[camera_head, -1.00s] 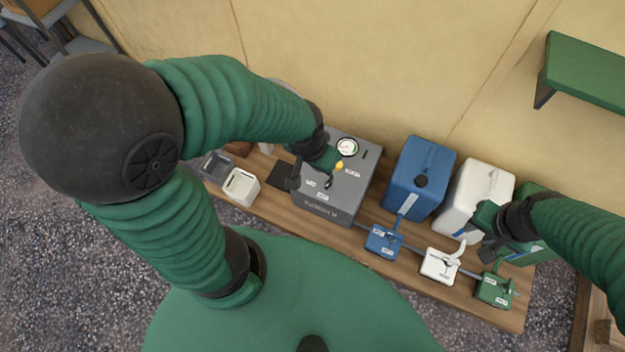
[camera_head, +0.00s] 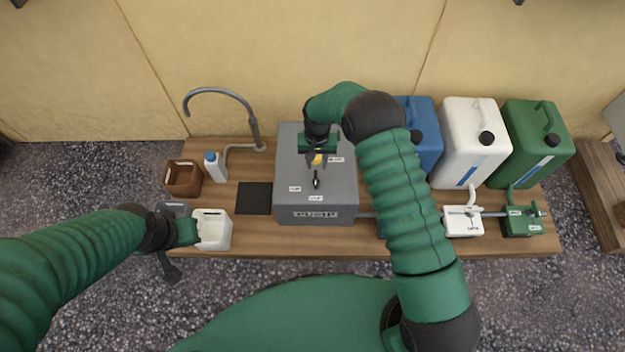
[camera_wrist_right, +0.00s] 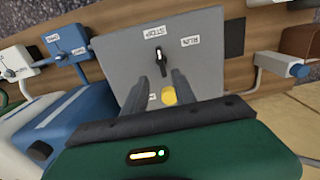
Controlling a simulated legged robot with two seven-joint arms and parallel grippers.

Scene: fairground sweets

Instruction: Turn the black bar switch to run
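The black bar switch (camera_head: 316,182) is on top of the grey box (camera_head: 345,192). It also shows in the right wrist view (camera_wrist_right: 163,61), its bar lined up roughly with the front middle label (camera_wrist_right: 155,32). A label that seems to read RUN (camera_wrist_right: 190,40) is off to one side. My right gripper (camera_head: 317,163) is above the box, just behind the switch. In the wrist view its fingers (camera_wrist_right: 161,80) are apart and empty, short of the switch. My left gripper (camera_head: 188,232) is by a white tub, its fingers unclear.
A yellow knob (camera_wrist_right: 169,96) sits close behind the switch, near my right fingers. Blue, white (camera_head: 470,135) and green (camera_head: 535,140) canisters stand to the right. A tap (camera_head: 252,130), a bottle (camera_head: 213,168) and a white tub (camera_head: 216,240) are left. A black mat (camera_head: 255,198) lies beside the box.

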